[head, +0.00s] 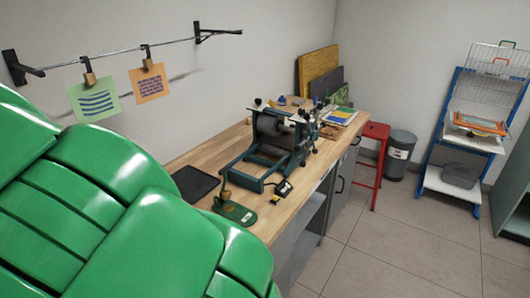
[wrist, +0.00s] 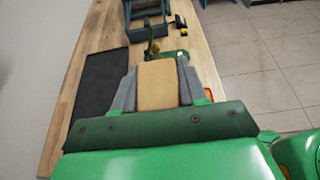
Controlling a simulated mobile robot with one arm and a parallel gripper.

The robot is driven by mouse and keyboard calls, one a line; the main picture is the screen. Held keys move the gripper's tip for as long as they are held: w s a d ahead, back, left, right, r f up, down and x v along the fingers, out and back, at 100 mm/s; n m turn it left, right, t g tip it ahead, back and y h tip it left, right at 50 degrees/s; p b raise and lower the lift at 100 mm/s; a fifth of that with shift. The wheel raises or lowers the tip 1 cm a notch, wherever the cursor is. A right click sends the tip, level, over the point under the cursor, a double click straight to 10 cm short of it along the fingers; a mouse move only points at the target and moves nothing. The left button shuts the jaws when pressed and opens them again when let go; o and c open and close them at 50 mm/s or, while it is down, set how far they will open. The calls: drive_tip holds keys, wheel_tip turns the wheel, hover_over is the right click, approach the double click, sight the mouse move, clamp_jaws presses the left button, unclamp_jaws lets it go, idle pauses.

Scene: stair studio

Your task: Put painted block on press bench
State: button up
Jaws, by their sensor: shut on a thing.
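In the wrist view my gripper (wrist: 158,88) is shut on a tan, wood-coloured block (wrist: 158,84), with one grey finger on each side of it. The block is above the near end of the wooden press bench (wrist: 92,45); whether it touches the top I cannot tell. In the head view the bench (head: 228,152) runs along the wall. My green arm fills the lower left there and hides the bench's near end, the gripper and the block.
A black tray (head: 194,183), a green-based tool (head: 234,210) and a roller press (head: 275,140) stand on the bench. Cards hang from a wall rail (head: 120,52). A red stool (head: 374,133) and a grey bin (head: 400,150) stand beyond. Floor (head: 390,235) on the right is clear.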

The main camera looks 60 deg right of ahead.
wheel_tip(320, 180, down, 5)
drive_tip(key=shift+f, duration=0.15)
drive_tip(key=shift+w+d+f, duration=0.75)
drive_tip(key=shift+w+f, duration=1.45)
drive_tip(key=shift+w+d+f, duration=0.75)
drive_tip(key=shift+w+f, duration=1.4)
drive_tip(key=shift+w, duration=0.1)
drive_tip(key=shift+w+d+f, duration=0.75)
drive_tip(key=shift+w+f, duration=1.45)
drive_tip(key=o, duration=1.1)
drive_tip(key=v, duration=1.2)
